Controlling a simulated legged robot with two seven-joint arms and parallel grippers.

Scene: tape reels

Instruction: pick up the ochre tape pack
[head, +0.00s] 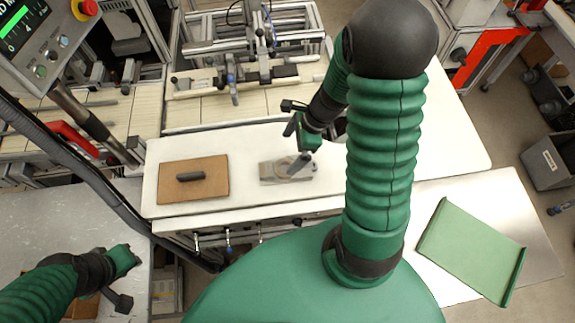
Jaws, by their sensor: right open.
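A flat, round, tan-grey disc (286,165), which may be the ochre tape pack, lies on a small grey holder (266,173) on the white table; its colour is hard to tell. My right gripper (296,147) is open, with one dark finger over the disc and the other further back. I cannot tell whether the finger touches the disc. The finger hides part of it. My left gripper (120,285) is at the lower left, far from the disc; its jaws are unclear.
A brown board (215,188) with a dark cylinder (190,176) lies on the white table (152,160) to the left. A green tray (470,250) lies at right. Machinery (250,75) stands behind the table. The table is bare between board and holder.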

